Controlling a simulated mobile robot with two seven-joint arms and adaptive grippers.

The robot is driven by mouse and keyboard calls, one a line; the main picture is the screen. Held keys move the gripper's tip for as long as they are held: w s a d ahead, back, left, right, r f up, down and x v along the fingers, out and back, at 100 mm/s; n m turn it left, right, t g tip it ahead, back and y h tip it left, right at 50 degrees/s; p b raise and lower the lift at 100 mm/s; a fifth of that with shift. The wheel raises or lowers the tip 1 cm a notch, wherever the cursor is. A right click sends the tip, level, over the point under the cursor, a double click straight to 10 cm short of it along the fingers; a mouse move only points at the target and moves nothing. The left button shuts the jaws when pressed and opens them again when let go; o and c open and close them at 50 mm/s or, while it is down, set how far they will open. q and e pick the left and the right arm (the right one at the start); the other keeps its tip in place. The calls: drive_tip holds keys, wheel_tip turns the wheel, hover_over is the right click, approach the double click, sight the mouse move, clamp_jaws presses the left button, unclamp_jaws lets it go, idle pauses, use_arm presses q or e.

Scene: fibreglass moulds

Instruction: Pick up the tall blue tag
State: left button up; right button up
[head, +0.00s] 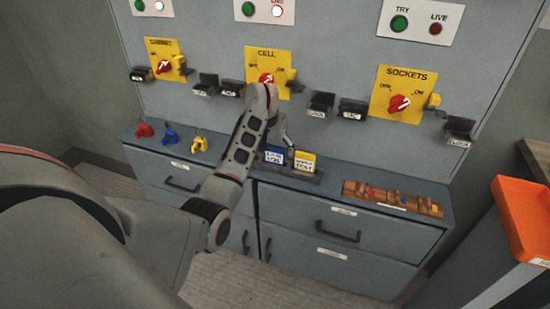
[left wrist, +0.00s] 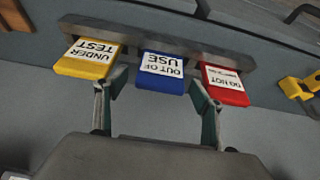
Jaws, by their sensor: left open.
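The tall blue tag (head: 273,157) stands in a grey holder (head: 312,177) on the cabinet top, with a yellow tag (head: 304,163) to its right. In the left wrist view the blue tag (left wrist: 162,70) reads "OUT OF USE", between the yellow "UNDER TEST" tag (left wrist: 88,57) and a red "DO NOT" tag (left wrist: 225,85). My arm hides the red tag in the head view. My left gripper (left wrist: 158,90) is open, one finger on each side of the blue tag; contact cannot be told. In the head view the gripper (head: 284,138) is over the holder, partly hidden. My right gripper is not in view.
Small red (head: 144,130), blue (head: 169,136) and yellow (head: 199,143) padlocks sit left on the cabinet top (head: 225,150). A wooden rack (head: 390,199) lies right. Yellow switch plates, including SOCKETS (head: 403,94), and dark brackets line the panel behind. An orange bin (head: 523,217) stands far right.

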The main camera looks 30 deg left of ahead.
use_arm(q)
drive_tip(key=shift+c, duration=0.4)
drive_tip(key=c, duration=0.7)
drive_tip(key=shift+c, duration=1.1)
drive_tip(key=shift+r, duration=0.1)
